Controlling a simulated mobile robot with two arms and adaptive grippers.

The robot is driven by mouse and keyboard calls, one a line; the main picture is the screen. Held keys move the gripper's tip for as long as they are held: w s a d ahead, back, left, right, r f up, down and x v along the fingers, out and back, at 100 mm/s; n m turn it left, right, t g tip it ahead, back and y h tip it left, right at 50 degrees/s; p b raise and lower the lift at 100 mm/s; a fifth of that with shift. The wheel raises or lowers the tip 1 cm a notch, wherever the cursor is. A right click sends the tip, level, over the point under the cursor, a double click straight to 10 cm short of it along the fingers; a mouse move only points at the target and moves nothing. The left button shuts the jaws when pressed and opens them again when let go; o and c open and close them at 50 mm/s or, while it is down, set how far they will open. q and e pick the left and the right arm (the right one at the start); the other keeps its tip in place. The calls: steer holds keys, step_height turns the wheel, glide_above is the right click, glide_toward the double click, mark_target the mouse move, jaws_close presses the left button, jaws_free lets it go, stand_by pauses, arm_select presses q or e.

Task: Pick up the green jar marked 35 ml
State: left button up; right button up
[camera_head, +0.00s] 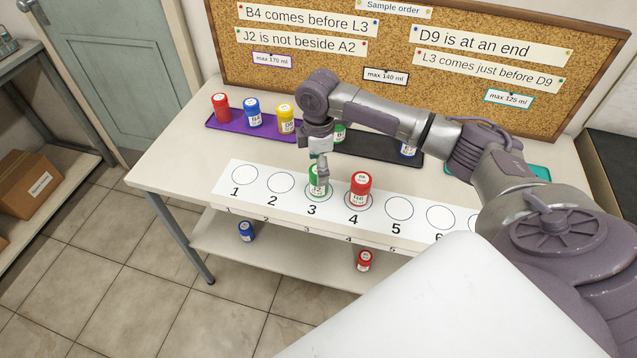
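A green jar with a white label (314,187) stands on circle 3 of the white numbered strip (262,196). My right gripper (321,168) points down at this jar, with a finger overlapping its top and side. Whether the fingers are closed on it cannot be told. A second green jar (340,136) stands on the black tray (375,145), partly hidden behind my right gripper. The small print on both green labels is too small to read, so I cannot tell which is marked 35 ml. My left gripper is not in view.
A red jar (360,189) stands on circle 4, close to the gripper. Red, blue and yellow jars stand on the purple tray (236,124). Circles 1, 2, 5 and 6 look empty. A corkboard (395,55) stands behind.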

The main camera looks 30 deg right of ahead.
mark_target(317, 192)
step_height(317, 192, down, 5)
steer(key=shift+s+r+p, duration=0.1)
steer(key=shift+r+p, duration=0.1)
steer(key=shift+p, duration=0.15)
steer(key=shift+c, duration=0.4)
steer(key=shift+r, duration=0.1)
steer(key=c, duration=1.2)
